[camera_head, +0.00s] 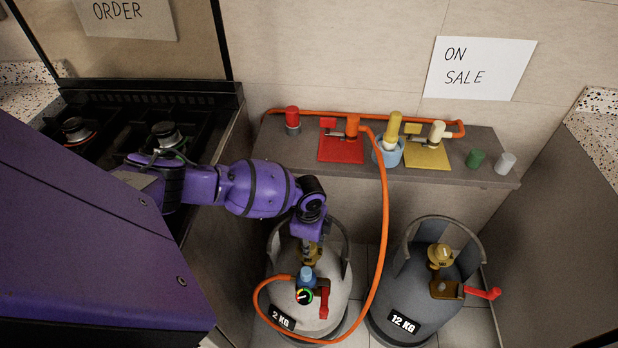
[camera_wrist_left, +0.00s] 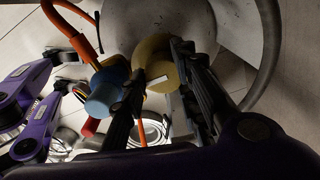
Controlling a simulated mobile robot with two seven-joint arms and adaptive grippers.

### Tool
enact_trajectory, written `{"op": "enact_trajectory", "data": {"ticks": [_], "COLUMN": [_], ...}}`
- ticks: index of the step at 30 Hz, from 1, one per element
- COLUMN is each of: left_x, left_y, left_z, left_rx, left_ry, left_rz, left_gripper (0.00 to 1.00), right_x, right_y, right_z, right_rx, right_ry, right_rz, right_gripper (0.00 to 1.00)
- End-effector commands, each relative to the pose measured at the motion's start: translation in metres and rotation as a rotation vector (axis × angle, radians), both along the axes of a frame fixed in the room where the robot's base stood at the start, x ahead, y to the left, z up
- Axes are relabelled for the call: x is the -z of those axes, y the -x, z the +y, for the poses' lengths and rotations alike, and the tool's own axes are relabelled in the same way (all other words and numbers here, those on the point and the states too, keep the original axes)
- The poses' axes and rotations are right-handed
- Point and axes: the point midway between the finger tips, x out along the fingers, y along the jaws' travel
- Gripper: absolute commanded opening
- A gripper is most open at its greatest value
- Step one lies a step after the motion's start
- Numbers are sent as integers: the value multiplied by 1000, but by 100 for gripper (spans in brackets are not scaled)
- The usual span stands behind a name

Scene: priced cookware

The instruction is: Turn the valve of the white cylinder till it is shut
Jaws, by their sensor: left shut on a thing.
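The white cylinder (camera_head: 340,285) stands on the floor below the shelf, marked "2 KG". Its brass valve knob (camera_head: 309,257) is on top under my left gripper (camera_head: 310,240), which comes down from above. In the left wrist view the round brass knob (camera_wrist_left: 152,52) sits between the two dark fingers of my left gripper (camera_wrist_left: 160,75), which is shut on it. The knob is partly hidden by the fingers. A blue-capped regulator (camera_head: 306,275) with a dial and a red lever (camera_head: 323,302) sits in front of the valve. My right gripper is not in view.
A grey cylinder (camera_head: 415,300) marked "12 KG" stands to the right, with its own brass valve (camera_head: 440,254) and red lever. An orange hose (camera_head: 385,220) loops from the shelf (camera_head: 290,160) to the white cylinder's regulator. A stove (camera_head: 100,130) is at the left.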

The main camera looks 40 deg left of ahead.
Motion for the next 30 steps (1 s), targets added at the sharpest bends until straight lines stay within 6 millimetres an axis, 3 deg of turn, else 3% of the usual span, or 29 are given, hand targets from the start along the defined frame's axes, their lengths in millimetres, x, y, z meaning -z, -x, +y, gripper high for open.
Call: {"op": "enact_trajectory", "data": {"ticks": [1, 11, 12, 15, 30], "left_x": [5, 5, 5, 5, -3], "left_y": [9, 10, 10, 9, 3], "left_z": [-6, -5, -5, -5, -1], "left_rx": [8, 9, 9, 8, 3], "left_ry": [9, 7, 7, 6, 1], "left_rz": [18, 21, 22, 20, 7], "left_gripper": [2, 2, 33, 42, 42], "right_x": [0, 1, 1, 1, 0], "right_y": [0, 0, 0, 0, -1], "right_z": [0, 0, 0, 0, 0], "right_rx": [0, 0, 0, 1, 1], "right_ry": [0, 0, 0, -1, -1], "right_rz": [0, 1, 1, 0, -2], "right_gripper": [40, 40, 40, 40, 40]}}
